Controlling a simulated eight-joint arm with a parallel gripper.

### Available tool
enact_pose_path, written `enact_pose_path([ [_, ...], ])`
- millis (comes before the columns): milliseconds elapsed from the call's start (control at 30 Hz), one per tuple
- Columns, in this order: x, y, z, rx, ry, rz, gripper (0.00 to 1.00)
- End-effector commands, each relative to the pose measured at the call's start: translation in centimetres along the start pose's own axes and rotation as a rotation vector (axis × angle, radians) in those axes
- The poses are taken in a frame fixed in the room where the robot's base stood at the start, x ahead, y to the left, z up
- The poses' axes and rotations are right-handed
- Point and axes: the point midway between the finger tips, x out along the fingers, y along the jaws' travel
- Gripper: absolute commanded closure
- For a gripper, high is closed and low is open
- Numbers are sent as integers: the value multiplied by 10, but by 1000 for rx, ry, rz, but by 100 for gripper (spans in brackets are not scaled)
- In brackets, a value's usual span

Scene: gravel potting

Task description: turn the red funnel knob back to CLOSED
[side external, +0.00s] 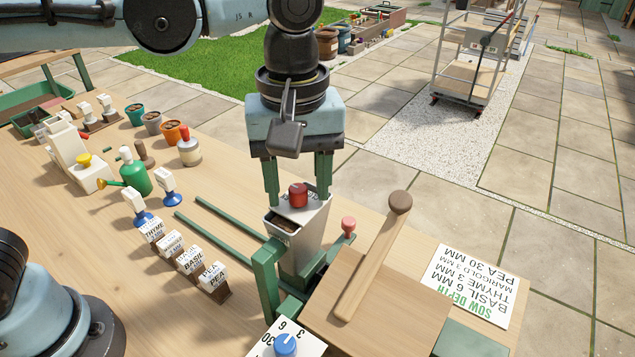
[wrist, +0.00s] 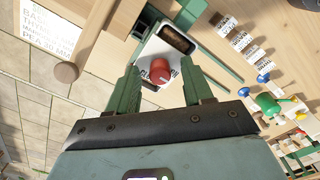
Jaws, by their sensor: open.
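The red funnel knob (side external: 298,194) stands on the pale top plate of the grey metal funnel (side external: 302,250). It also shows in the wrist view (wrist: 160,71). Black lettering on the plate beside it is partly covered, so I cannot read the knob's setting. Dark material fills the funnel's opening. My gripper (side external: 297,199) points down over the knob with its green fingers apart, one on each side. In the wrist view, my gripper (wrist: 162,76) shows gaps between the knob and both fingers, with no visible contact.
A wooden board (side external: 375,310) with a wooden rod (side external: 375,255) lies right of the funnel. A smaller red knob (side external: 348,224) stands close by. A green post (side external: 266,285) and a blue dial (side external: 285,345) are in front. Labelled seed blocks (side external: 190,258) stand to the left.

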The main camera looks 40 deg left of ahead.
Motion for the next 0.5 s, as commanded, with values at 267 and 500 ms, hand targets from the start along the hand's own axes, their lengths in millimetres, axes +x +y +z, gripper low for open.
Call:
enact_pose_path([
  [267,1,0,0,0,0,0,51],
  [500,1,0,0,0,0,0,88],
])
